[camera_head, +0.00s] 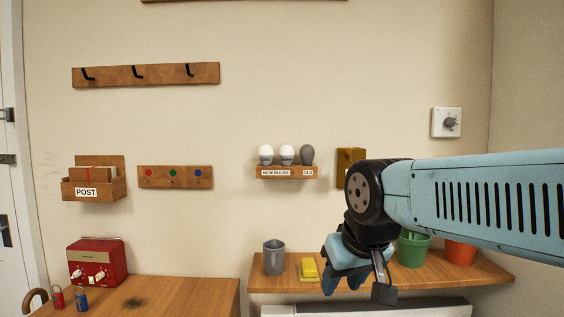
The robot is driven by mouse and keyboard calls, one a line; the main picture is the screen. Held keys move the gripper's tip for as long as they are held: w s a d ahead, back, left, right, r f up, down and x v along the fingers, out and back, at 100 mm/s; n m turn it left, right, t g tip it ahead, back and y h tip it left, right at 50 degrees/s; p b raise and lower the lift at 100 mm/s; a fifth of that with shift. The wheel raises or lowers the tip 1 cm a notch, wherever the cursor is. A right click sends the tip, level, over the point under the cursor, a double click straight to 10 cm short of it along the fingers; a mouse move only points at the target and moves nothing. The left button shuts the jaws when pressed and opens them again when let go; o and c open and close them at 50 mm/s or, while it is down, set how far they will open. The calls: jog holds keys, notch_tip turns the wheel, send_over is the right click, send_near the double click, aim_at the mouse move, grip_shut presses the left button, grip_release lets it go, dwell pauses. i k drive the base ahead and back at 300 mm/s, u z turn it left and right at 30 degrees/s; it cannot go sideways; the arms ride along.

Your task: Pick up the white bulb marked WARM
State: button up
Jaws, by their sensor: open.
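Two white bulbs stand side by side on a small wooden wall shelf (265,178): the left white bulb (266,152) and the middle white bulb (287,152). Each has dark lettering low on it, too small for me to read surely, so I cannot tell which is marked WARM. A grey bulb (307,153) stands at the shelf's right end, above a label reading OLD. My gripper (344,282) is open and points down in front of the lower wooden ledge, to the right of and below the bulbs. It is apart from them and nothing shows in it.
A grey mug (273,258) and a yellow sponge (308,268) sit on the ledge (480,272), left of my gripper. A green pot (413,250) and an orange pot (460,254) are at right. A wooden block (350,156) is on the wall right of the bulbs.

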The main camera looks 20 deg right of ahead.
aim_at(287, 153)
jog(key=z, duration=0.1)
jog(key=i, duration=1)
jog(key=u, duration=0.1)
